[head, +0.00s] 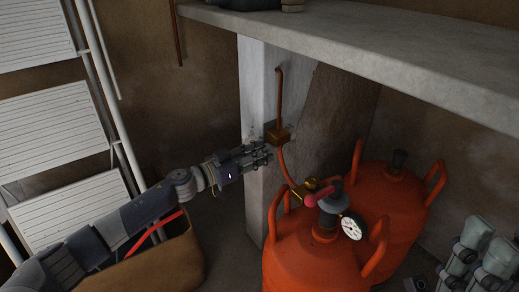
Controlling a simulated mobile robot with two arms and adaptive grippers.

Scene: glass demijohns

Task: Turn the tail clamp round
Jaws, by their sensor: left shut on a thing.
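My left gripper (264,153) reaches in from the left, its fingertips at the front of the pale post (252,85). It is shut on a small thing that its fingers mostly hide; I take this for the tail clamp.
Two orange gas cylinders (297,257) stand close to the right, the nearer with a red knob (311,184) and a round gauge (352,227). A concrete shelf (400,50) overhangs. A brown basket (160,268) is below my arm.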

